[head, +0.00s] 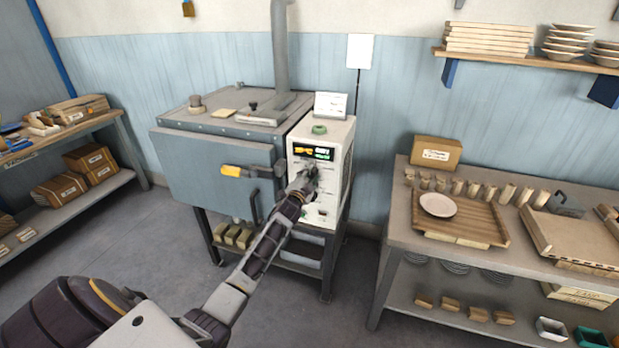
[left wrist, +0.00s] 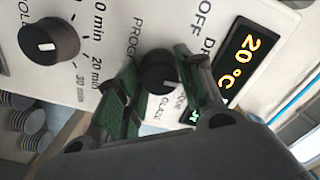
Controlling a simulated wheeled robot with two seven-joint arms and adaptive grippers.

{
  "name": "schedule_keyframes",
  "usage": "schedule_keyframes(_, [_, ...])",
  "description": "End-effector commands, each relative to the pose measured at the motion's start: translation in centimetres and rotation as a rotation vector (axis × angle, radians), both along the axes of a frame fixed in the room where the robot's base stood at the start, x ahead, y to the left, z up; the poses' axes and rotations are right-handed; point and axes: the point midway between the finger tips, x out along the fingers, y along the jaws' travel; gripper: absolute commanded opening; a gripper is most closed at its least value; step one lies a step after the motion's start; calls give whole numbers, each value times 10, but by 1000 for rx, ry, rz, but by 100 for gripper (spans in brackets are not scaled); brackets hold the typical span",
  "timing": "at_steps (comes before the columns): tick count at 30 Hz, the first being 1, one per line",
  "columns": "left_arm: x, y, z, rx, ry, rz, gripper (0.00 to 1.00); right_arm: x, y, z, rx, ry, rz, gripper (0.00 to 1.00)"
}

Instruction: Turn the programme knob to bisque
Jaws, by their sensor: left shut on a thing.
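The programme knob (left wrist: 158,72) is a dark round knob on the white control box (head: 343,150) beside the kiln. In the left wrist view it sits between the green-padded fingers of my left gripper (left wrist: 155,95), which is shut on it. Printed words around it include OFF, part of DRY, GLAZE and a partly covered word ending in QUE. In the head view my left gripper (head: 309,176) covers the knob. My right gripper is in neither view.
A second dark knob (left wrist: 50,42) with minute marks is on the same panel. The display (left wrist: 240,62) reads 20 °C. The grey-blue kiln (head: 205,160) has a yellow-ended handle (head: 232,171) left of the panel. A workbench (head: 400,215) stands right. Open floor lies in front.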

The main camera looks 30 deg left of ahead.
Motion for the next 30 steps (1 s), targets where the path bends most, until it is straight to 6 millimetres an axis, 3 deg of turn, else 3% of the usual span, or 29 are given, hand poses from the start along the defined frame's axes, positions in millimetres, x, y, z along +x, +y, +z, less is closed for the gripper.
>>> schedule_keyframes(15, [0,0,-1,363,87,0,14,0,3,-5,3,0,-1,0])
schedule_keyframes(30, [0,0,-1,416,101,-1,14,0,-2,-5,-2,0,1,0])
